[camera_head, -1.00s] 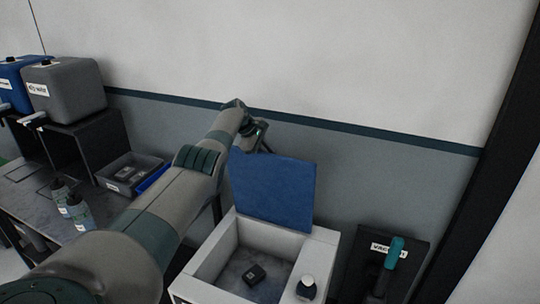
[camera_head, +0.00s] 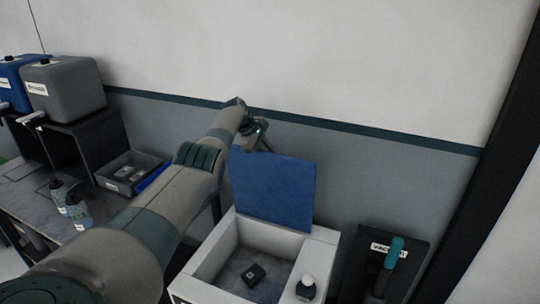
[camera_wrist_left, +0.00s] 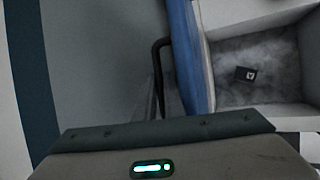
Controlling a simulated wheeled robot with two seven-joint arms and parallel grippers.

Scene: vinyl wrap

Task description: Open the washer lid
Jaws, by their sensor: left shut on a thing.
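The washer (camera_head: 320,236) is a white open-topped box with its blue lid (camera_head: 272,190) standing raised, nearly upright, at the back. A small dark block (camera_head: 253,274) lies on the grey floor inside. My left gripper (camera_head: 262,140) is at the upper left of the lid, its fingers partly hidden behind my arm and the lid. In the left wrist view the lid (camera_wrist_left: 188,50) shows edge-on, with a dark bar-like handle (camera_wrist_left: 160,75) beside it. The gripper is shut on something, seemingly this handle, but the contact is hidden. My right gripper is not in view.
A black panel (camera_head: 412,262) with a teal handle is on the right. A grey bin (camera_head: 128,172), two bottles and blue and grey tanks (camera_head: 66,86) are on the left. The wall is close behind.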

